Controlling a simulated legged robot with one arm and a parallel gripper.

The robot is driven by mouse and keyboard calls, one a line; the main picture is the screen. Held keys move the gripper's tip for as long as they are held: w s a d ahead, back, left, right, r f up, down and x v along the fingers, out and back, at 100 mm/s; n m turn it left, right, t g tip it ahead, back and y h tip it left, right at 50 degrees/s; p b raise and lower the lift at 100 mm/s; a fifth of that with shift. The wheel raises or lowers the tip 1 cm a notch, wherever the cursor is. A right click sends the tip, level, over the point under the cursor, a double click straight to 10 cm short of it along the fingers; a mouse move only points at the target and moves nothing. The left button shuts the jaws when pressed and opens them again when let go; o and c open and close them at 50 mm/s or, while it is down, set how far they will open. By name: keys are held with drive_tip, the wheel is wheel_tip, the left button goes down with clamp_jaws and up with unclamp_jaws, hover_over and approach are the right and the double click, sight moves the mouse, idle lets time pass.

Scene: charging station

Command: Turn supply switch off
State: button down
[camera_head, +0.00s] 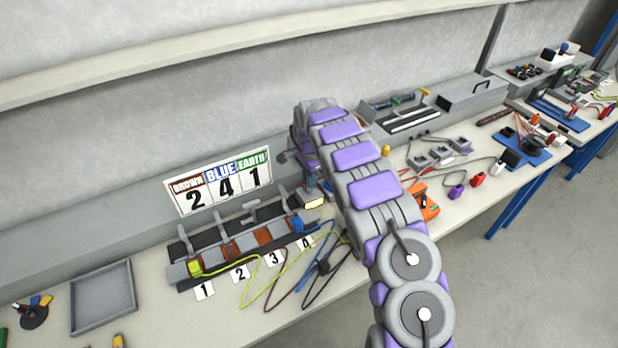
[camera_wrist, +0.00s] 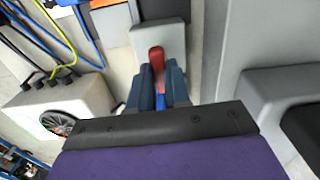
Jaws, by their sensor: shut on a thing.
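The supply switch shows in the wrist view as a red lever (camera_wrist: 156,57) in front of a light grey block (camera_wrist: 160,38). My gripper (camera_wrist: 157,80) has its two dark blue fingers closed around the lever, one on each side. A blue part shows between the fingers, below the red. In the head view my arm reaches over the bench to just right of the terminal block (camera_head: 180,272). There the arm hides most of the gripper and the switch.
Yellow-green, brown, blue and black wires run from the terminal block across the bench. A sign (camera_head: 219,182) reads brown 2, blue 4, earth 1. A white box with a round opening (camera_wrist: 60,122) and a large grey body (camera_wrist: 262,40) flank the gripper. An empty grey tray (camera_head: 102,297) lies left.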

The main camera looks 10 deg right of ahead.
drive_tip(key=shift+r, duration=0.1)
drive_tip(key=n+p, duration=0.3)
drive_tip(key=n, duration=0.1)
drive_tip(key=shift+r+p, duration=0.1)
drive_tip(key=shift+p, duration=0.3)
drive_tip(key=n+p, duration=0.2)
drive_tip(key=n, duration=0.2)
drive_tip(key=shift+w+n+p, duration=0.1)
drive_tip(key=shift+n+p, duration=0.3)
drive_tip(key=n+p, duration=0.2)
drive_tip(key=n, duration=0.2)
drive_tip(key=shift+n, duration=0.3)
drive_tip(key=shift+n+p, duration=0.95)
drive_tip(key=shift+n, duration=1.05)
drive_tip(key=shift+w, duration=0.1)
drive_tip(key=c, duration=1.1)
unclamp_jaws()
